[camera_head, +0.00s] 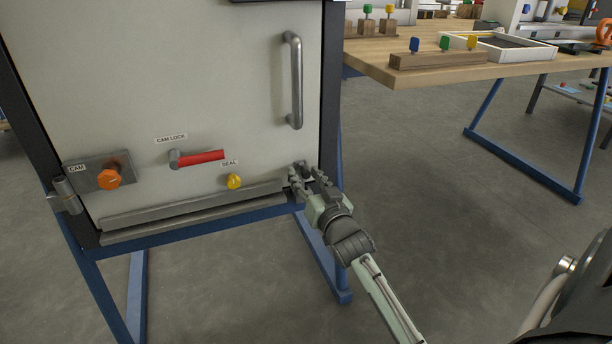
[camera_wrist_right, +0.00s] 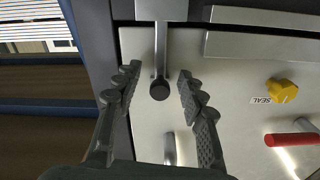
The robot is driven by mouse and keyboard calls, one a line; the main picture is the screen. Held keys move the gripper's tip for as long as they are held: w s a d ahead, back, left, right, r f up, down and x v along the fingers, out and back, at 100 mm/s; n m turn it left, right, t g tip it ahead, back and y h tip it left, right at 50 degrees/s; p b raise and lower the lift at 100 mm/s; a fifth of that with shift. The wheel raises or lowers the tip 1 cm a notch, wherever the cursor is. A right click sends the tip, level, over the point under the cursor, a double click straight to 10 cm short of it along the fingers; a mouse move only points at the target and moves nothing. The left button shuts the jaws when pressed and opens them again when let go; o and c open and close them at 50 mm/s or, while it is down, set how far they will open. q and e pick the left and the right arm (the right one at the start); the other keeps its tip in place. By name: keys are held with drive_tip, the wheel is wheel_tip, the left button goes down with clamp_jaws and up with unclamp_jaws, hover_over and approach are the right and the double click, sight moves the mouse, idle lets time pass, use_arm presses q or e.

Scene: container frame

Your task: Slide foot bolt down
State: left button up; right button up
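The foot bolt (camera_wrist_right: 161,50) shows in the right wrist view as a pale metal rod on the door panel, ending in a round dark knob (camera_wrist_right: 160,90). A flat metal plate (camera_wrist_right: 162,10) sits at its other end. My right gripper (camera_wrist_right: 157,84) is open, with one finger on each side of the knob and visible gaps between. Whether the fingers reach the knob's depth is unclear. In the head view the right gripper (camera_head: 308,178) is at the door's lower right corner and hides most of the bolt. My left gripper is not in view.
The door panel (camera_head: 225,80) carries a vertical handle (camera_head: 296,82), a red cam lock lever (camera_head: 202,158), a yellow seal knob (camera_head: 234,181) and an orange cam knob (camera_head: 109,178). A metal ledge (camera_head: 180,207) runs along the door bottom. A wooden table (camera_head: 420,75) stands behind right.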

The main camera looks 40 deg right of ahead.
drive_tip(key=shift+r, duration=0.1)
drive_tip(key=v, duration=1.2)
